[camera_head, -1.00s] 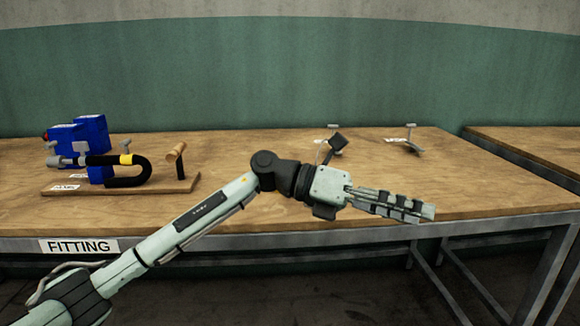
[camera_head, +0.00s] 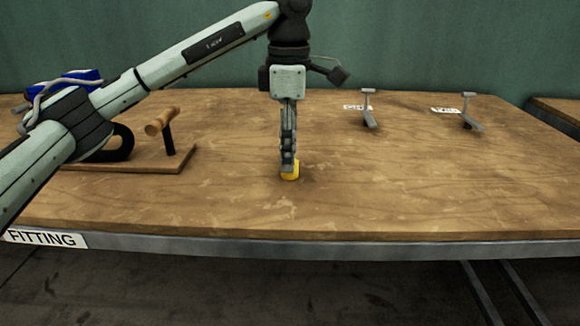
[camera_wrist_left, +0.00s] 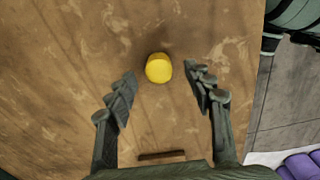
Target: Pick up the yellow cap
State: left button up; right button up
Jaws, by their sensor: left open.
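The yellow cap (camera_head: 291,172) stands on the wooden table, partly hidden behind my left gripper's fingers in the head view. In the left wrist view the cap (camera_wrist_left: 159,68) is round and lies a little beyond the gap between the fingertips. My left gripper (camera_head: 288,168) points straight down just above the table at the cap. It also shows in the left wrist view (camera_wrist_left: 160,82), with its two fingers open on either side and nothing held. I cannot tell whether a finger touches the cap. My right gripper is not in view.
A board with a wooden-handled press (camera_head: 160,122) and blue parts (camera_head: 78,77) stands at the left, partly behind my arm. Two grey stands (camera_head: 369,110) (camera_head: 468,112) with labels are at the back right. The table's front and right are clear.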

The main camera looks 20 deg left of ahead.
aim_at(286, 176)
pick_arm(q)
jog(key=shift+f, duration=1.3)
jog(key=c, duration=0.9)
